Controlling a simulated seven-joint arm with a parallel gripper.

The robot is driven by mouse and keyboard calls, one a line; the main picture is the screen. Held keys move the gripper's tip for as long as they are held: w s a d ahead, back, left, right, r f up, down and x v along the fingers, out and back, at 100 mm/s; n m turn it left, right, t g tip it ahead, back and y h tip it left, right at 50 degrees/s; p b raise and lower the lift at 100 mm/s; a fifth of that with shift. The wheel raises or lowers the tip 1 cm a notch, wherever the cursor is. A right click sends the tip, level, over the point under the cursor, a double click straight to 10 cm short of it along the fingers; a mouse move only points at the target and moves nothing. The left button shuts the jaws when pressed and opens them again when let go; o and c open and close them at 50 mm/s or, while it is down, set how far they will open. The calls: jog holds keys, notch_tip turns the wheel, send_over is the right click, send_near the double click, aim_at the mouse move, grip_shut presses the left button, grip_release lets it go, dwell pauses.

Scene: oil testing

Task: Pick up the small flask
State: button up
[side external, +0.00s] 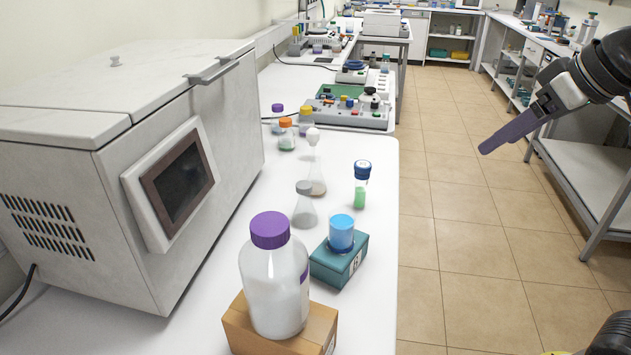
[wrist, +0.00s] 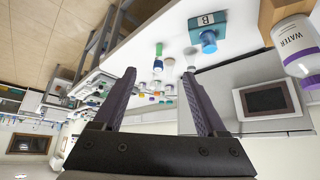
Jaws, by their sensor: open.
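A small conical flask (side external: 304,212) with a grey cap stands upright on the white bench in the side external view. A taller flask (side external: 315,182) with a white stopper stands just behind it. My gripper (side external: 481,151) is open and empty over the floor to the right of the bench, well apart from both flasks. In the wrist view, which looks upside down, my gripper (wrist: 159,73) shows two spread fingers with nothing held. The small flask (wrist: 190,52) seems to show there near the right fingertip.
A teal box (side external: 338,262) bears a blue beaker (side external: 341,233). A green vial (side external: 360,193) stands right of the flasks. A large grey machine (side external: 185,120) flanks the left.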

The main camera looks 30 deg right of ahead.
jog(key=w+r, duration=0.5)
jog(key=w, duration=0.7)
jog(key=g, duration=0.1)
send_over(313, 167)
jog(key=s+d, duration=0.3)
jog(key=s, duration=0.2)
notch_tip(313, 167, down, 11)
jog(key=shift+g, duration=0.8)
jog(key=x, duration=1)
jog(key=a+x, duration=0.1)
jog(key=x, duration=0.3)
jog(key=shift+a+f, duration=0.1)
jog(key=shift+f, duration=0.35)
jog(key=shift+s+a+x, duration=0.15)
jog(key=shift+x, duration=1.4)
jog(key=shift+s+a+x, duration=0.15)
jog(key=shift+x, duration=1.35)
jog(key=shift+f, duration=0.15)
grip_shut()
